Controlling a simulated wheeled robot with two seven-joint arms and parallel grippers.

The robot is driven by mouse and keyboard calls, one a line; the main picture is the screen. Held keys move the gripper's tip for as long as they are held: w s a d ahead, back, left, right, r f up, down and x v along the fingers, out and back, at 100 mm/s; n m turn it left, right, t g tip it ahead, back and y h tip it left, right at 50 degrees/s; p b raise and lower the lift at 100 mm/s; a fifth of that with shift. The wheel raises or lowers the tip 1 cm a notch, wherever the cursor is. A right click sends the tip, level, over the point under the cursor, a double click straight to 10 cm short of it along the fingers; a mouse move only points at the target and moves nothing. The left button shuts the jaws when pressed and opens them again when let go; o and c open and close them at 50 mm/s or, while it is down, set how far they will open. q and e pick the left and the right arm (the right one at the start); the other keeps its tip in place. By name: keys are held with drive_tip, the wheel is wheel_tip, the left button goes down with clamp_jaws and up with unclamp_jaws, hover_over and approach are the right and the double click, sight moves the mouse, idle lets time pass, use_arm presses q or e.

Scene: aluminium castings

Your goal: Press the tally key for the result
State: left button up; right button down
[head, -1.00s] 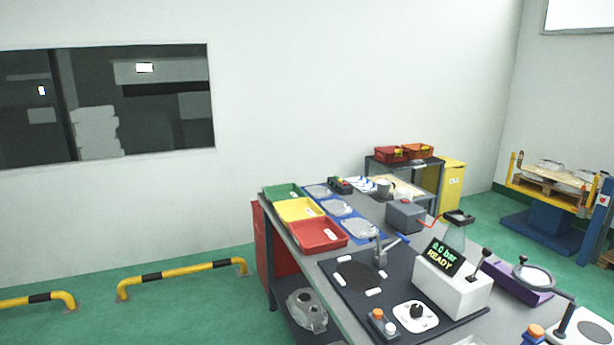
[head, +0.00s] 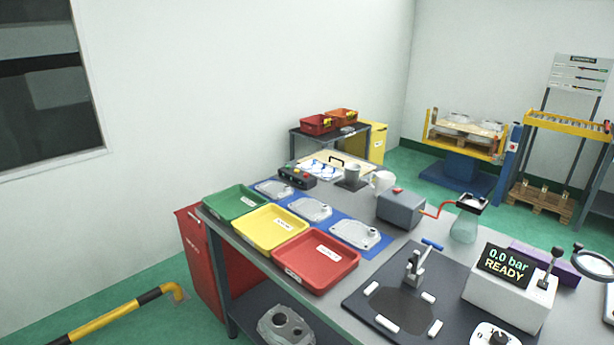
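A small dark box with several coloured buttons (head: 297,177), which looks like the tally keys, sits at the far end of the bench behind the castings. Red and green caps can be made out on it. The tester display (head: 506,264) reads "0.0 bar READY". Three grey cover castings lie in a row on a blue mat, the nearest (head: 356,234) beside the red tray. The green tray (head: 236,203), yellow tray (head: 270,229) and red tray (head: 315,260) look empty apart from labels. Neither of my grippers is in view.
A dark fixture plate (head: 412,298) with a clamp lies at the bench front. A red bin (head: 203,262) and yellow floor rail (head: 115,315) border the left side.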

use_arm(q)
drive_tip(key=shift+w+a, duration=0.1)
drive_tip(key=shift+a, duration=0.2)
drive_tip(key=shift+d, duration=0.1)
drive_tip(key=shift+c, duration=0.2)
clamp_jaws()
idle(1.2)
